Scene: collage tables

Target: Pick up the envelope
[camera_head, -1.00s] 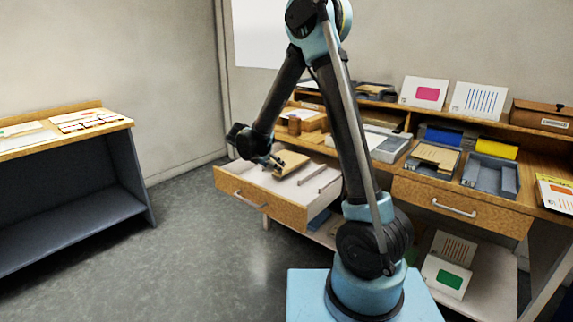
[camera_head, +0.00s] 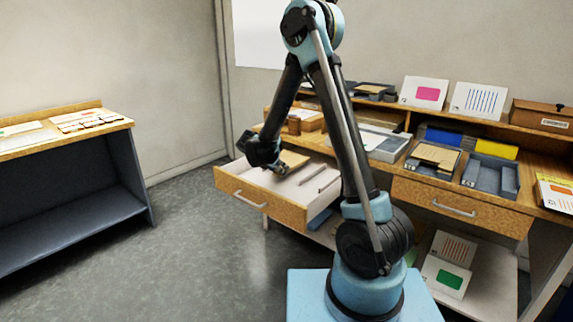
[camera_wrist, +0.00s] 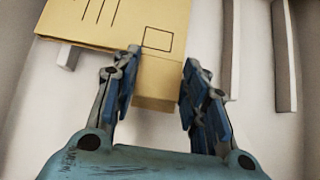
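The tan envelope (camera_head: 294,159) lies in the open drawer of the desk. In the wrist view the envelope (camera_wrist: 120,18) shows printed lines and a small box outline. A narrower tan block-like piece (camera_wrist: 158,103) shows below its near edge; I cannot tell what it is. My gripper (camera_wrist: 160,66) is open, its two blue-padded fingers apart at the envelope's near edge, with nothing clearly clamped between them. In the head view my gripper (camera_head: 281,169) hangs over the drawer, in front of the envelope and partly hiding it.
The open drawer (camera_head: 252,199) has pale strips (camera_wrist: 284,55) to the right of the envelope. The desk top holds a grey tray (camera_head: 490,178), cards and a brown box (camera_head: 541,114). A separate side table (camera_head: 70,141) stands at the left. The floor between is clear.

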